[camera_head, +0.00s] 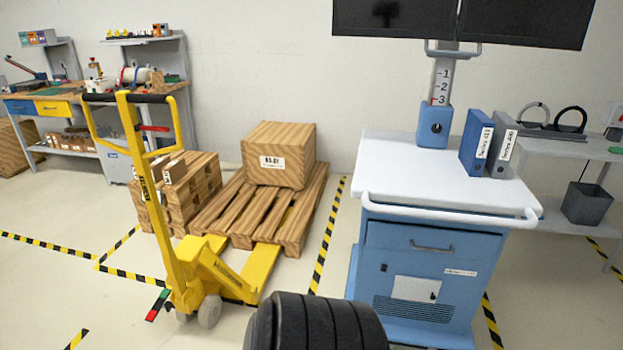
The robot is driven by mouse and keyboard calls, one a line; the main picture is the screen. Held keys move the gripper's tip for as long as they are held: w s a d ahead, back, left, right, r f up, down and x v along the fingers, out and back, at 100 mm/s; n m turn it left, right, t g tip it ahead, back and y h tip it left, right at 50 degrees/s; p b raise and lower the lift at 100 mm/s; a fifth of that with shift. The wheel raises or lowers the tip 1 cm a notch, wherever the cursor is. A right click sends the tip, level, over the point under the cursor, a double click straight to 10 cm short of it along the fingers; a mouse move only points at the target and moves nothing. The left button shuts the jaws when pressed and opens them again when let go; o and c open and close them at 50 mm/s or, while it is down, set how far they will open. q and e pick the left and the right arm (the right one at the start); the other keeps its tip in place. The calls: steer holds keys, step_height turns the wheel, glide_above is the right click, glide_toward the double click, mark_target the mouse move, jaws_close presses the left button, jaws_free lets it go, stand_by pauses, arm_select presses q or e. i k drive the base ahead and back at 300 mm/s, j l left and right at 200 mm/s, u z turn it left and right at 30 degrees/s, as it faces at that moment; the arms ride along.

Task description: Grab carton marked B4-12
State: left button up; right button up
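A brown, wood-grained carton (279,156) sits on a wooden pallet (231,221) left of the middle. Its white front label starts with a B and looks like "B3-07", but the print is too small to be sure. I see no carton that I can read as B4-12. Neither of my grippers is in view.
A yellow pallet jack (187,235) stands at the pallet, with stacked wooden boxes (190,198) beside it. A blue cart (426,262) with binders and screens stands at right. Workbenches are at far left.

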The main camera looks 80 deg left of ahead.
mark_target(174, 170)
steer(key=k+j+u, duration=0.1)
steer(key=u, duration=0.4)
steer(key=j+u, duration=0.2)
steer(key=u, duration=0.25)
steer(key=j+u, duration=0.2)
steer(key=u, duration=0.3)
steer(key=j+u, duration=0.2)
steer(key=u, duration=0.3)
steer(key=j+u, duration=0.2)
steer(key=u, duration=0.25)
steer(key=i+j+u, duration=0.35)
steer(key=j, duration=0.3)
steer(key=i+j+u, duration=0.35)
steer(key=j, duration=0.25)
steer(key=i+j+u, duration=0.35)
steer(key=i+j, duration=0.6)
steer(key=i+j+z, duration=0.15)
steer(key=j, duration=0.35)
steer(key=i+j+z, duration=0.2)
steer(key=j, duration=0.3)
steer(key=j+z, duration=0.15)
steer(key=j, duration=0.35)
